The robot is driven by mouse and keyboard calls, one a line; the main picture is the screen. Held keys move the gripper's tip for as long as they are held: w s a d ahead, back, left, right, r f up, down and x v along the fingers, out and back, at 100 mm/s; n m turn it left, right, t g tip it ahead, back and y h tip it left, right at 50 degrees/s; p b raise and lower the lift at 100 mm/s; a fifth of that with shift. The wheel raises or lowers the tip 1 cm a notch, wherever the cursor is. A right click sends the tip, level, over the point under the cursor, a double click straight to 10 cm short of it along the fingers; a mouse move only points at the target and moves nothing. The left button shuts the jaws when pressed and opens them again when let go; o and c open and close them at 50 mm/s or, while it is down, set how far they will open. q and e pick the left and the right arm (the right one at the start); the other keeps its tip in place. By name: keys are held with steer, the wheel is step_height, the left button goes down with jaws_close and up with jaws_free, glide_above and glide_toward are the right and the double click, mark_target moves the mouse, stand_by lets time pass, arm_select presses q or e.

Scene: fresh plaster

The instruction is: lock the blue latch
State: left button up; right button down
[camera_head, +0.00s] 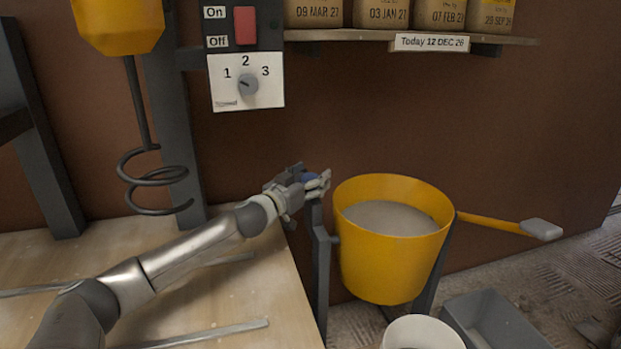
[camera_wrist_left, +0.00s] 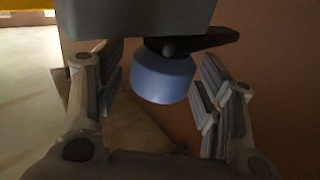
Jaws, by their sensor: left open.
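The blue latch (camera_wrist_left: 163,80) is a short, round blue knob on a dark stem in the left wrist view. It sits between the two spread fingers of my left gripper (camera_wrist_left: 158,92), with visible gaps on both sides. In the head view the left gripper (camera_head: 318,182) is at the post beside the yellow bucket, and only a small bit of the blue latch (camera_head: 309,177) shows among the fingers. The left gripper is open. Whether the latch is locked cannot be told. My right gripper is not in view.
The yellow bucket (camera_head: 345,250) with grey contents hangs just right of the gripper, its orange handle (camera_head: 488,222) pointing right. A mixer whisk (camera_head: 155,180) hangs at the left above the wooden table (camera_head: 225,285). A grey bin (camera_head: 490,318) and a white bucket (camera_head: 422,332) stand below right.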

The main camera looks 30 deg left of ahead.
arm_select(q)
jaws_close()
stand_by(0.5)
